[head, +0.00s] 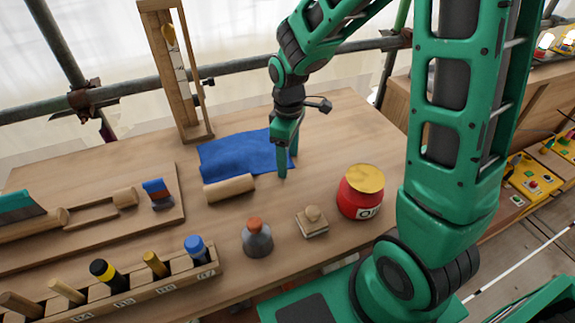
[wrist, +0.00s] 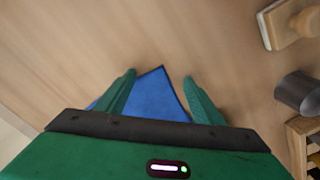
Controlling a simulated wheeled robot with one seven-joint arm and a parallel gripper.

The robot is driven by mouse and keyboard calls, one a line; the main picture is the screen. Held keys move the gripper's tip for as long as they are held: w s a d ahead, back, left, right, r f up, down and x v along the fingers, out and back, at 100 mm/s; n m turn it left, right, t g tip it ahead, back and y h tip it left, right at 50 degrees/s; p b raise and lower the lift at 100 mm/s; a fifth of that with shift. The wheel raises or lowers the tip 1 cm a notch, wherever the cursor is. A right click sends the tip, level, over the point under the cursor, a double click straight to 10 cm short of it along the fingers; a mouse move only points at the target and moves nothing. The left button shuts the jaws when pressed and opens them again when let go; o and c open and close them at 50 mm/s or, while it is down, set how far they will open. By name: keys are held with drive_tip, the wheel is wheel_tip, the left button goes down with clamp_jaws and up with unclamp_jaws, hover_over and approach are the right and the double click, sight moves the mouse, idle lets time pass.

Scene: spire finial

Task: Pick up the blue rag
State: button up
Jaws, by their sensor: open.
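The blue rag (head: 240,152) lies spread on the wooden bench, behind a wooden cylinder. My gripper (head: 287,168) is at the rag's right end, pointing down, and hides part of that edge. In the wrist view a pointed corner of the rag (wrist: 155,98) shows between the two open fingers of my gripper (wrist: 158,80). The gripper body hides the rest of the rag there. The fingers are apart with nothing clamped between them. I cannot tell how high the fingertips are above the rag.
A wooden cylinder (head: 229,188) lies in front of the rag. A wooden frame (head: 180,70) stands behind it. A grey bottle (head: 257,238), a wooden stamp (head: 312,222) and a red jar (head: 360,192) stand nearer. A rack (head: 130,301) holds several tools. Bare bench lies right of the rag.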

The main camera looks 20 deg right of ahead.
drive_tip(key=shift+f, duration=0.1)
drive_tip(key=shift+s+f, duration=0.1)
drive_tip(key=shift+s, duration=0.15)
clamp_jaws()
wheel_tip(320, 180, up, 12)
drive_tip(key=shift+w, duration=0.25)
idle(0.4)
drive_tip(key=shift+r, duration=0.2)
wheel_tip(320, 180, up, 18)
idle(0.4)
